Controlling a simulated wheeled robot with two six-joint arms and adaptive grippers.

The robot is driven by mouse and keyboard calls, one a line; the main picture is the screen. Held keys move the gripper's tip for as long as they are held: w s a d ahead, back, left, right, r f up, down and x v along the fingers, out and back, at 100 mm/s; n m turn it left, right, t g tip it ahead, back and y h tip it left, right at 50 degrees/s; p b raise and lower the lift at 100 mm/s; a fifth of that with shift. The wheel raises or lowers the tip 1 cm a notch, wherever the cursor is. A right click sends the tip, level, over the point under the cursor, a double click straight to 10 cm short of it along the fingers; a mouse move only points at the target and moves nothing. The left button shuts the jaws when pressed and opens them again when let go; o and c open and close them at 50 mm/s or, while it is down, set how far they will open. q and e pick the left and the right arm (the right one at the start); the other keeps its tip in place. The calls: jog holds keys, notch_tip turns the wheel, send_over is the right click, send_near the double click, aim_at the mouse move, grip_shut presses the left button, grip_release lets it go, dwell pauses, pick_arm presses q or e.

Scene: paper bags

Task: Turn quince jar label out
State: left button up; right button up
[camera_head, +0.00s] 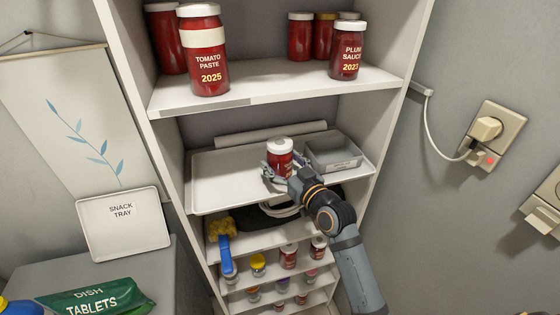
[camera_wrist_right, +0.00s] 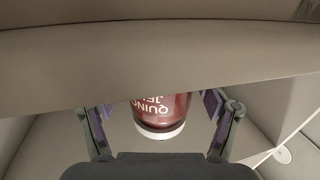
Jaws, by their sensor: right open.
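The quince jar (camera_head: 280,160), red with a white lid, stands upright on the middle shelf's white tray. In the right wrist view the jar (camera_wrist_right: 165,108) appears upside down, with its white lettering, partly cut off, facing that camera. My right gripper (camera_head: 281,178) is open at the jar. In the wrist view its two fingers stand on either side of the jar, with a gap visible on the left; contact on the right cannot be told. The jar's lower part is hidden in the head view behind my gripper. My left gripper is not in view.
The white tray (camera_head: 215,183) has bare room left of the jar. A grey bin (camera_head: 335,154) stands close on the right, and a rolled sheet (camera_head: 270,134) lies behind. The upper shelf holds a tomato paste jar (camera_head: 203,55) and a plum sauce jar (camera_head: 346,52).

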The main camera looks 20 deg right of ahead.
aim_at(287, 168)
jog(key=o, duration=0.3)
jog(key=shift+f, duration=0.15)
jog(key=shift+s, duration=0.1)
jog(key=v, duration=0.7)
jog(key=shift+s+d, duration=0.15)
jog(key=shift+s, duration=0.1)
jog(key=shift+w, duration=0.1)
